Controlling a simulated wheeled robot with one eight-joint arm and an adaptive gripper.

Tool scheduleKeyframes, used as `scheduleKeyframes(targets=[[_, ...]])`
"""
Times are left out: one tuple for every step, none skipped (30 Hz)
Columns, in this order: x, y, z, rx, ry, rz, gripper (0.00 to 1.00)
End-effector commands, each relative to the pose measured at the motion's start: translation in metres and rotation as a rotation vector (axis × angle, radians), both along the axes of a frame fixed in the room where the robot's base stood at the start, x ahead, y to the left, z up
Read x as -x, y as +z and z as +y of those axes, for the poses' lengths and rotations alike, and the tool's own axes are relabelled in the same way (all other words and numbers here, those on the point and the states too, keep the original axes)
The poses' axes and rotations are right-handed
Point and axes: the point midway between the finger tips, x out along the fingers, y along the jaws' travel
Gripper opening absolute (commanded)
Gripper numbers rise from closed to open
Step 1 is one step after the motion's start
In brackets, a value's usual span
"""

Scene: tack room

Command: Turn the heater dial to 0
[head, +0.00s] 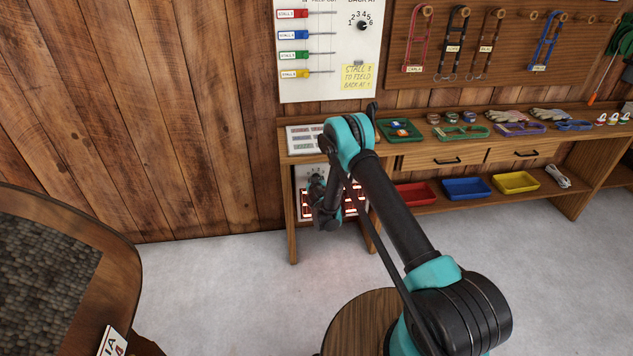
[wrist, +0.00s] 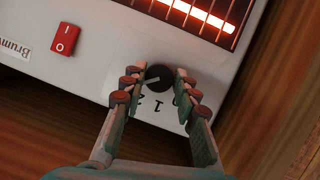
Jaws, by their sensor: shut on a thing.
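The heater (wrist: 100,60) is a pale box with glowing orange bars behind a dark grille. In the head view the heater (head: 306,205) stands under the left end of the bench, partly hidden by my arm. Its black dial (wrist: 158,78) has a light pointer line, which slants to the lower left in the wrist view. The digits 2, 1 and part of a 0 show below the dial. The pointer is off the 0; the mark it meets is hidden by the left finger. My gripper (wrist: 159,74) is shut on the dial, one finger each side.
A red I/O switch (wrist: 66,40) sits on the heater panel. The wooden bench (head: 430,150) holds trays and small items above; red, blue and yellow bins (head: 464,188) rest on its lower shelf. Grey floor is clear.

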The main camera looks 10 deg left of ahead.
Motion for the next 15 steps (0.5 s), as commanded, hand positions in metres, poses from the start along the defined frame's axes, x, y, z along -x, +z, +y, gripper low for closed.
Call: scheduleKeyframes(targets=[[0.0011,-0.0005,0.0016,0.033,0.001,-0.009,0.01],[0.0011,-0.0006,0.0015,0.056,0.001,-0.016,0.01],[0.001,-0.0006,0.0017,0.088,0.001,-0.025,0.01],[0.0011,-0.0009,0.002,0.112,0.001,-0.032,0.01],[0.0012,-0.0012,0.0021,0.139,0.002,-0.039,0.01],[0.0014,-0.0015,0.0024,0.175,0.002,-0.05,0.01],[0.0014,-0.0016,0.0028,0.203,0.002,-0.058,0.01],[0.0015,-0.0017,0.003,0.229,0.002,-0.066,0.01],[0.0016,-0.0019,0.0028,0.265,0.001,-0.076,0.01],[0.0015,-0.002,0.0027,0.292,0.001,-0.084,0.01],[0.0015,-0.002,0.0027,0.319,0.001,-0.092,0.01],[0.0014,-0.0023,0.0029,0.354,0.001,-0.102,0.01],[0.0016,-0.0026,0.003,0.379,0.001,-0.109,0.01],[0.0015,-0.0028,0.0031,0.405,0.001,-0.116,0.01],[0.0017,-0.0028,0.0033,0.438,0.001,-0.126,0.01]])
